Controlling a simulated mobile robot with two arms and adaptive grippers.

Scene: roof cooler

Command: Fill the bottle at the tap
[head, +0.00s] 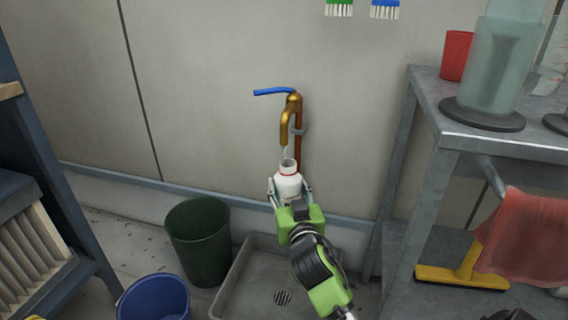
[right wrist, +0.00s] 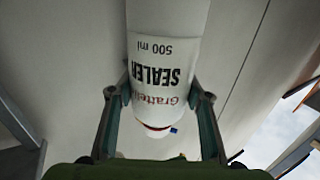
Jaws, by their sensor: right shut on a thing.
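The brass tap (head: 290,110) with a blue lever (head: 273,91) pointing left is fixed to a pipe on the wall. A white bottle (head: 288,186) with a red ring at its neck stands upright below the spout, its open mouth just under it. A thin pale streak shows between spout and mouth, like running water. My right gripper (head: 289,193) is shut around the bottle's sides. In the right wrist view the bottle (right wrist: 165,60) shows a "SEALER 500 ml" label, upside down, between the two fingers. The fill level is hidden. My left gripper is not in view.
A grey floor basin (head: 240,275) with a drain lies below. A green bin (head: 199,240) and a blue bucket (head: 154,299) stand left of it. A metal shelf (head: 480,140) at right carries a red cup (head: 456,55) and a clear cylinder (head: 495,65).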

